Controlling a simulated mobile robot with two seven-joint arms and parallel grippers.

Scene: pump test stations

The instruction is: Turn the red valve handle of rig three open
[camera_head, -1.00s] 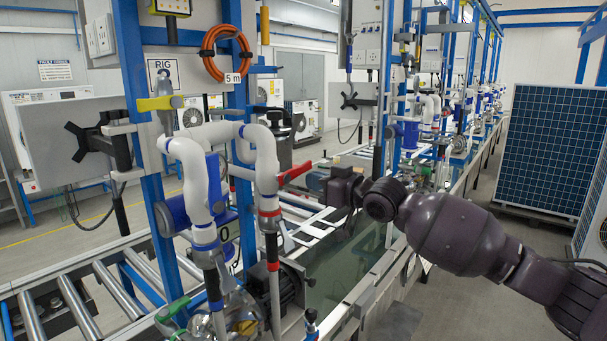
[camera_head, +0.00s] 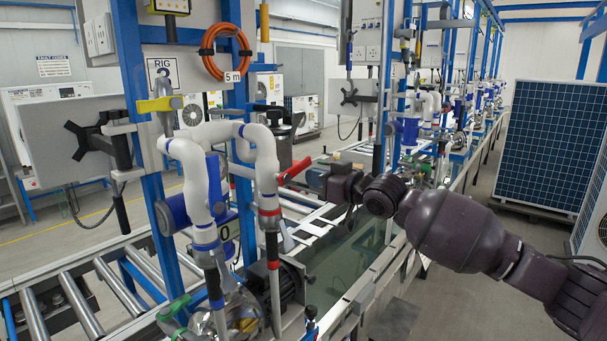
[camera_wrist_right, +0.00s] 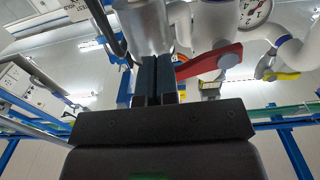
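The red valve handle (camera_head: 295,170) sticks out up and to the right from the white pipe (camera_head: 266,160) on the near rig. The number under the word RIG on its sign (camera_head: 163,73) is hard to read. My right gripper (camera_wrist_right: 157,75) has its two dark fingers together, with nothing visible between them. In the right wrist view the red handle (camera_wrist_right: 210,62) lies just right of the fingertips; I cannot tell whether they touch. In the head view my right wrist is right of the handle, and its fingertips are not clear. My left gripper is not in view.
A yellow handle (camera_head: 160,103) sits on the same rig at upper left. A coiled orange hose (camera_head: 226,52) hangs above. A water tank (camera_head: 345,262) lies below my right arm. Roller conveyor (camera_head: 85,305) runs at lower left. A blue panel (camera_head: 548,145) stands at right.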

